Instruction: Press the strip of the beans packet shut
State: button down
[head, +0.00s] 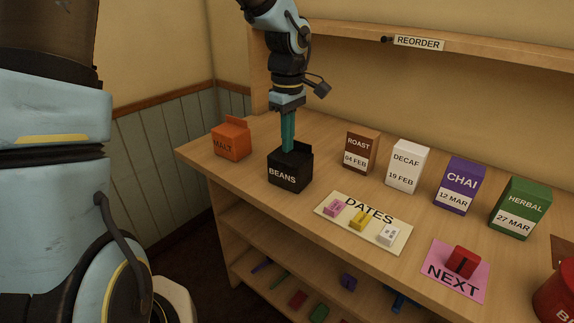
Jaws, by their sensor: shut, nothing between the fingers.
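The black beans packet (290,177) stands upright on the wooden counter, its BEANS label facing me. A raised flap shows at its top right corner. My gripper (289,147) points straight down onto the top of the packet. Its teal fingers are shut together with nothing between them, and the tips meet the packet's top edge in the picture. The fingers and the black packet's dark top hide the strip, so I cannot tell whether it is pressed shut.
The orange malt packet (231,143) stands to the left. Roast (361,146), decaf (406,160), chai (459,178) and herbal (519,200) boxes stand to the right. The DATES card (340,224) with small blocks and the pink NEXT card (448,283) with a red block (461,261) lie in front.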

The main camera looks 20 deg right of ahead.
jog(key=shift+f+b, duration=0.8)
jog(key=shift+f, duration=0.1)
dwell(2.5)
jog(key=shift+r, duration=0.1)
dwell(1.6)
notch_tip(320, 180, up, 7)
jog(key=p, duration=0.5)
dwell(0.3)
notch_tip(320, 180, up, 11)
jog(key=b, duration=0.3)
send_over(288, 156)
dwell(0.4)
